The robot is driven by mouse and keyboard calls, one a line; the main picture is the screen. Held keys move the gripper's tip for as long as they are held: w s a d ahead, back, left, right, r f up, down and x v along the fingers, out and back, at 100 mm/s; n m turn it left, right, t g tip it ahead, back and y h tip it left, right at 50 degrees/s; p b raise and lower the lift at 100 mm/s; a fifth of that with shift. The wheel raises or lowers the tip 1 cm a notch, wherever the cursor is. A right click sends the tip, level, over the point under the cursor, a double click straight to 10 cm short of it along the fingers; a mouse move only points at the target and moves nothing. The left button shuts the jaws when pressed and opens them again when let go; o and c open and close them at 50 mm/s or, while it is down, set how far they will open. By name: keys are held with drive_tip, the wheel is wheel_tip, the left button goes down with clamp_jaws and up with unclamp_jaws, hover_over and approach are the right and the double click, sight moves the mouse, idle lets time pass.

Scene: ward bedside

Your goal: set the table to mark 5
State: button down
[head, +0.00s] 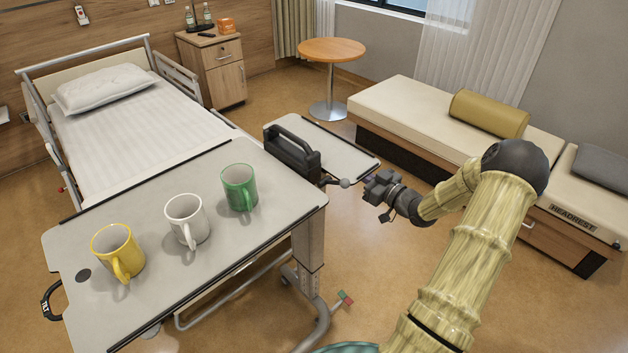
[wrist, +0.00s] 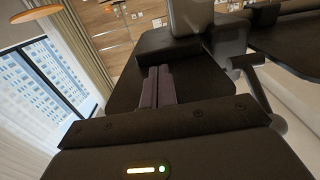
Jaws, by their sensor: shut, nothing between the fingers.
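The grey overbed table (head: 150,205) stands across the bed, its top looking level. A dark housing with a raised grip (head: 291,150) sits at its right end, between the main top and a smaller side panel (head: 325,148). A short lever with a grey ball knob (head: 345,183) sticks out from the housing toward my gripper. My gripper (head: 368,187) is shut and empty, just right of the knob; a small gap seems to separate them. In the wrist view its shut fingers (wrist: 157,85) point at dark surfaces. I cannot read any numbered mark.
Yellow (head: 117,250), white (head: 186,219) and green (head: 239,187) mugs stand upright on the table. The bed (head: 140,125) is behind it. A couch (head: 420,115) and round table (head: 332,50) stand beyond. Floor is clear between table and couch.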

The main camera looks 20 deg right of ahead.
drive_tip(key=shift+r, duration=0.1)
drive_tip(key=shift+f+b, duration=0.4)
drive_tip(key=shift+f, duration=0.05)
idle(0.4)
drive_tip(key=p+v, duration=0.1)
drive_tip(key=v, duration=0.8)
idle(0.4)
idle(0.4)
